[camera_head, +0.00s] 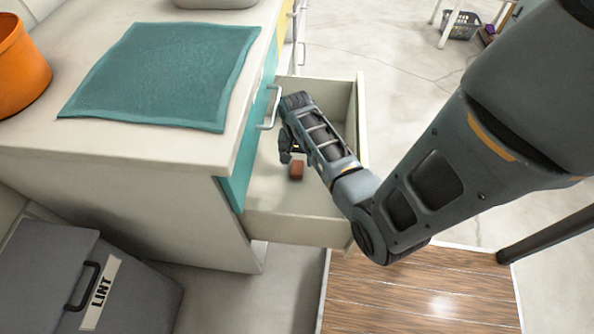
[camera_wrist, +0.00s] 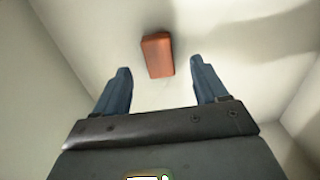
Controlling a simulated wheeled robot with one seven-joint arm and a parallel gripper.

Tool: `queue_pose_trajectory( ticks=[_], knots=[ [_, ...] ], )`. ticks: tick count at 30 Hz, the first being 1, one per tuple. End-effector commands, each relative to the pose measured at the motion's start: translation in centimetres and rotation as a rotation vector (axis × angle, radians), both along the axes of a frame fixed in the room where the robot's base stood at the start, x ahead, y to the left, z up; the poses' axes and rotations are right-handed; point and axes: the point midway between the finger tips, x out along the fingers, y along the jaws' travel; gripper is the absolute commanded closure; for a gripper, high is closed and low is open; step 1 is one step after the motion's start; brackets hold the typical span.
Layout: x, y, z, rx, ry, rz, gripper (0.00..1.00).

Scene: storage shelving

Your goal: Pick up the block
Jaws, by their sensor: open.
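The block (camera_head: 296,170) is small and reddish-brown. It lies on the floor of an open drawer (camera_head: 300,232). In the wrist view the block (camera_wrist: 157,55) lies past the fingertips, between their lines and a little left of centre. My gripper (camera_wrist: 160,80) is open and empty, with its two blue-grey fingers apart on either side. In the head view my gripper (camera_head: 287,150) reaches down inside the drawer, just above and left of the block. The fingertips are partly hidden there by my wrist. No contact with the block shows.
The drawer's teal front (camera_head: 240,165) with its handle (camera_head: 270,108) stands left of my gripper. The counter above bears a teal mat (camera_head: 165,75) and an orange pot (camera_head: 18,70). A grey lint bin (camera_head: 75,280) stands lower left. The drawer floor around the block is clear.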

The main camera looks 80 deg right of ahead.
Motion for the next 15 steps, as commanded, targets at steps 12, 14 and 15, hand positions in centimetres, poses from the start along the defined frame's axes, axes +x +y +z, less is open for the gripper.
queue_pose_trajectory(
  ticks=[12, 14, 15],
  knots=[
    [-0.2, -0.5, -5.0, -0.001, 0.0, -0.001, 0.28],
    [-0.2, -0.5, -5.2, -0.001, -0.001, -0.001, 0.28],
    [-0.2, -0.5, -5.2, -0.001, -0.001, 0.0, 0.28]
  ],
)
